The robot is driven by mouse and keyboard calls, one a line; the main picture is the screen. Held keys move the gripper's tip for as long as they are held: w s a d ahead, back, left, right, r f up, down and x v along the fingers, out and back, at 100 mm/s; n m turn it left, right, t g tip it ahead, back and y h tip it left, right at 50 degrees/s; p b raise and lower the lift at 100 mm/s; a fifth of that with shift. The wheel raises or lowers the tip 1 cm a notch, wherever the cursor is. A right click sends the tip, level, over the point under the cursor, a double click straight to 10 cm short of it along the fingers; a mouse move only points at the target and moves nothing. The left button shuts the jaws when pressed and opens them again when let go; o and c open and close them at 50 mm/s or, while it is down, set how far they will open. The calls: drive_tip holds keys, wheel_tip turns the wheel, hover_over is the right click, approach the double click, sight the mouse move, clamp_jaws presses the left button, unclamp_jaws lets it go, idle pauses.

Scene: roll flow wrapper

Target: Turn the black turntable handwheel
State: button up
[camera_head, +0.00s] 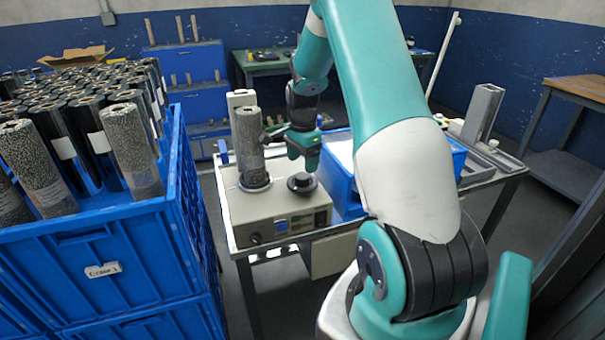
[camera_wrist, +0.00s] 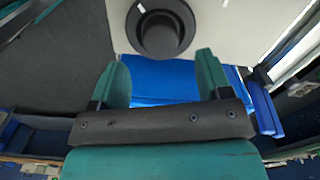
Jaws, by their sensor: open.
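The black handwheel (camera_head: 302,183) sits on top of the beige wrapper machine (camera_head: 280,215), right of the upright speckled roll (camera_head: 248,140). It is a round knob on a wider dark base. In the wrist view the handwheel (camera_wrist: 160,32) is at the top centre, beyond my fingertips. My gripper (camera_head: 308,160) is above and close to the handwheel in the head view. In the wrist view my gripper (camera_wrist: 160,72) shows two green fingers spread apart with nothing between them. No contact with the handwheel is visible.
A blue bin (camera_head: 342,180) stands right of the machine on the same table. The speckled roll stands close to my gripper's left. A blue crate (camera_head: 95,265) packed with rolls fills the left. A wooden table (camera_head: 580,85) is at far right.

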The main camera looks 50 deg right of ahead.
sight(303, 176)
wheel_tip(303, 176, down, 5)
drive_tip(key=shift+f, duration=0.1)
idle(0.3)
drive_tip(key=c, duration=0.9)
